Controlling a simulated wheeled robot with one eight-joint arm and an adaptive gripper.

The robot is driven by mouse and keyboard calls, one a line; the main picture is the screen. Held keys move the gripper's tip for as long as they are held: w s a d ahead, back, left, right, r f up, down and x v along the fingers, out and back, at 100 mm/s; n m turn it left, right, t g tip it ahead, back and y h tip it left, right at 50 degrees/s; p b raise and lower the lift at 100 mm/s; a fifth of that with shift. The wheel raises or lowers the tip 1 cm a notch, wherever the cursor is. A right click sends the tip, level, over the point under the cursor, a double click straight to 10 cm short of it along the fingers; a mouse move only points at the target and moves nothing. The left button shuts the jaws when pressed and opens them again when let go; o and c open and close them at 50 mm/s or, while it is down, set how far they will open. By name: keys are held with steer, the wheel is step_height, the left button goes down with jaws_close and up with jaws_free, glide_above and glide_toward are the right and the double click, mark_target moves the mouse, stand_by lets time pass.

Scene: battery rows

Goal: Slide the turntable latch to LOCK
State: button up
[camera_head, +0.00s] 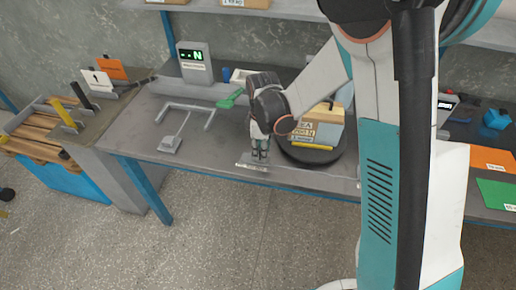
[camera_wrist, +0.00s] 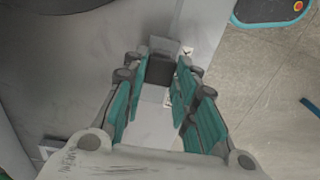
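My gripper (camera_head: 260,156) points straight down at the front edge of the table, over a small light metal plate (camera_head: 244,166). In the wrist view my gripper's teal fingers (camera_wrist: 161,72) stand apart, with a dark block (camera_wrist: 160,71), apparently the latch knob, between their tips. I cannot tell whether the fingers press on it. Small markings on the plate beside it are too small to read. The dark round turntable (camera_head: 310,156) is just right of my gripper. It carries a tan box (camera_head: 322,114) with a label, partly hidden by my arm, and a yellow bar (camera_head: 312,146).
A grey display box (camera_head: 194,62) with green characters stands at the back left. A green-handled thing (camera_head: 231,98) lies behind my gripper. A metal frame (camera_head: 172,143) lies on the table to the left. Orange (camera_head: 492,159) and green (camera_head: 496,194) panels lie at the right.

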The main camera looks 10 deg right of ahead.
steer(key=o, duration=0.4)
steer(key=shift+d, duration=0.3)
steer(key=shift+a, duration=0.1)
steer(key=shift+r, duration=0.55)
step_height(320, 180, up, 11)
steer(key=shift+f, duration=0.1)
